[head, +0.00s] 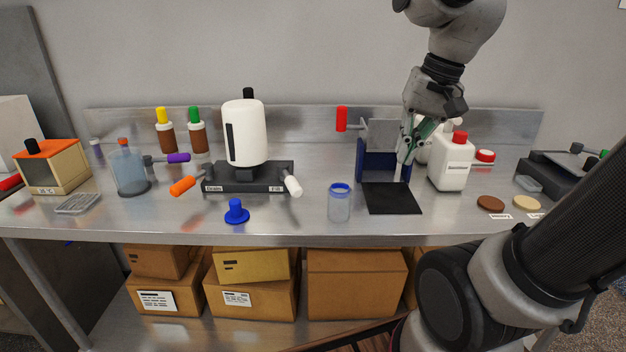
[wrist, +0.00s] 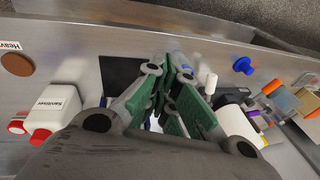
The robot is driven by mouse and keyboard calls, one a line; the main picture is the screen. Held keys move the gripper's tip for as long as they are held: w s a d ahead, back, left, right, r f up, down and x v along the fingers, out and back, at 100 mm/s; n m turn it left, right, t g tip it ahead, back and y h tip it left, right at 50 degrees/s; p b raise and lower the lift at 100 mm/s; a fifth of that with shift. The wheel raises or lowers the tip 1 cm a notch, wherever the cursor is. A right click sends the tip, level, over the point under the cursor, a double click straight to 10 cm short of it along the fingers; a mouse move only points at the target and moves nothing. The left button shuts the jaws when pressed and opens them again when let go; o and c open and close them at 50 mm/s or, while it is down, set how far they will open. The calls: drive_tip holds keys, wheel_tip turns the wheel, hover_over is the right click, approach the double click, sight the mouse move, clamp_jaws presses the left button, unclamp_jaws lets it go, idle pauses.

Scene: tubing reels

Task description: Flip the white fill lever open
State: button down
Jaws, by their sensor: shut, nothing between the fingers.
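The white fill lever (head: 293,186) sticks out at the front right corner of a dark base (head: 236,185), beside its right-hand label. The lever tilts down toward the front. It also shows in the wrist view (wrist: 211,83), right of the fingers. A white tank (head: 246,140) stands on the base, and an orange lever (head: 183,186) sits at the base's left corner. My gripper (head: 402,172) is shut and empty, pointing down over the black mat, well to the right of the white lever and apart from it. In the wrist view its green-padded fingers (wrist: 172,75) hide part of the bench.
A blue-lidded jar (head: 340,205) stands between the white lever and the black mat (head: 391,204). A blue stopper (head: 236,212) lies in front of the base. A blue box (head: 378,163) with a red-handled arm and a sanitiser bottle (head: 450,166) stand near my gripper.

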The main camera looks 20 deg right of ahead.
sight(289, 180)
drive_tip(key=w+a+f+m+g+y, duration=0.1)
drive_tip(key=w+f+m+y, duration=0.2)
drive_tip(key=w+m, duration=0.3)
drive_tip(key=w+a+f+m+g+y, duration=0.1)
drive_tip(key=w+m, duration=0.5)
drive_tip(key=w, duration=0.8)
wheel_tip(289, 180, down, 3)
drive_tip(key=shift+w+r+m+g+y, duration=0.15)
drive_tip(key=shift+w+m+g+y, duration=0.15)
drive_tip(key=shift+y, duration=0.6)
drive_tip(key=x, duration=0.9)
drive_tip(key=shift+s+a+f, duration=0.15)
drive_tip(key=shift+a+f, duration=0.05)
drive_tip(key=shift+f, duration=0.1)
drive_tip(key=shift+s+a+f, duration=0.1)
drive_tip(key=shift+a+f, duration=0.1)
drive_tip(key=shift+a, duration=0.4)
drive_tip(key=shift+a+f, duration=0.2)
drive_tip(key=shift+a, duration=0.45)
drive_tip(key=shift+a+f, duration=0.25)
drive_tip(key=shift+a, duration=0.55)
drive_tip(key=shift+a, duration=0.1)
